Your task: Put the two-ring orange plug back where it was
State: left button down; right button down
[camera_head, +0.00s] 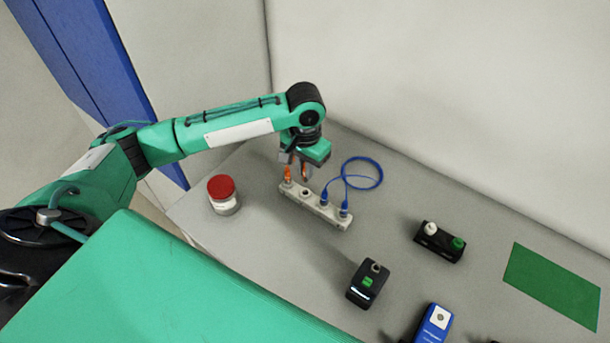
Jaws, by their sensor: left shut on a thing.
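My left gripper (297,168) points down over the left part of a pale socket strip (315,207). It is shut on an orange plug (305,171), partly hidden by the fingers, close above the strip. Another orange piece (287,173) shows beside it, at the strip's left end socket. The rings on the orange pieces are too small to count. An open round socket (305,191) shows on the strip. Two blue plugs stand in the sockets at its right part, joined by a looped blue cable (381,177). My right gripper is not in view.
A red-lidded jar (223,194) stands left of the strip. The wall is behind.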

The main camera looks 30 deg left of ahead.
aim_at(305, 182)
pick_arm(q)
jog(key=shift+f+p, duration=0.45)
jog(key=shift+f, duration=1.85)
jog(key=shift+f, duration=0.2)
jog(key=shift+f, duration=0.3)
jog(key=c, duration=1.4)
grip_release()
jog(key=shift+c, duration=0.2)
jog(key=shift+r, duration=0.3)
notch_tip(305, 182, up, 12)
jog(key=b, duration=0.3)
jog(key=shift+r, duration=0.25)
